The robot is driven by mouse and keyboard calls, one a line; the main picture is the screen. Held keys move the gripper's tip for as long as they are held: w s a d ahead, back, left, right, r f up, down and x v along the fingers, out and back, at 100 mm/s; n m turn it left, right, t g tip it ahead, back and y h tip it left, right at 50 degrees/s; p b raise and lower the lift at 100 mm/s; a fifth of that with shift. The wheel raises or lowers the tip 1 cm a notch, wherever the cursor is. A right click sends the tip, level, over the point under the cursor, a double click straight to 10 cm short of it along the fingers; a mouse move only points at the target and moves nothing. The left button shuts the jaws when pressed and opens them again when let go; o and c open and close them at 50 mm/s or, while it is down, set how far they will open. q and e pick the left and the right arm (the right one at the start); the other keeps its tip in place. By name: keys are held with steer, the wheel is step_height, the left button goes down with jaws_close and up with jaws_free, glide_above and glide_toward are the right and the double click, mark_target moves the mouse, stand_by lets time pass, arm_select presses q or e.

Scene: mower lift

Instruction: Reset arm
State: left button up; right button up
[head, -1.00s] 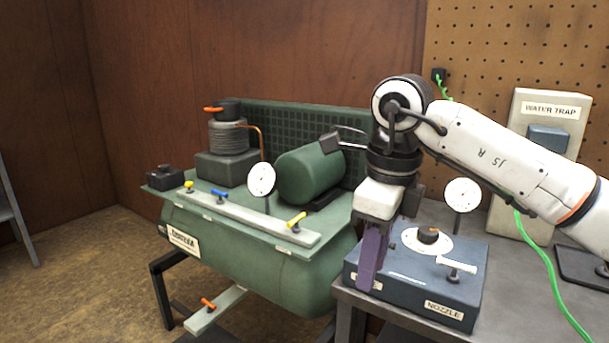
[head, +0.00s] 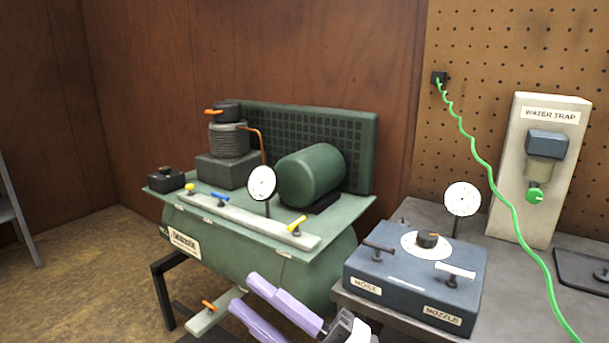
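My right gripper (head: 247,294) shows at the bottom centre of the head view, with two purple fingers pointing up and left. A gap shows between the fingers and nothing is held. It appears in front of the lower part of the green compressor (head: 325,265), apart from the bench. My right arm is otherwise out of the picture, below its lower edge. My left gripper is not in view.
A dark blue box (head: 410,285) with a dial, handles and HOSE and NOZZLE labels stands on the grey bench (head: 480,240). A gauge (head: 462,199) rises behind it. The water trap (head: 523,200) and a green hose (head: 487,165) are at right. Floor shows at left.

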steer(key=d+f+m+t+h, duration=0.3)
steer(key=d+f+m+h, duration=0.4)
steer(key=f+m, duration=0.3)
steer(key=d+f+m+t+h, duration=0.2)
steer(key=d+f+m+h, duration=0.6)
steer(key=f, duration=0.4)
steer(key=s+d+f+m+g+h, duration=0.1)
steer(key=s+d+f+m+g, duration=0.2)
steer(key=s+f, duration=0.5)
steer(key=s+d+f+m+g+h+p, duration=0.1)
steer(key=s+d+f+m+g+h, duration=0.1)
steer(key=s+f, duration=0.6)
steer(key=shift+s+d+f+m+g, duration=0.2)
steer(key=shift+s+d+m+g, duration=0.6)
steer(key=shift+d, duration=0.25)
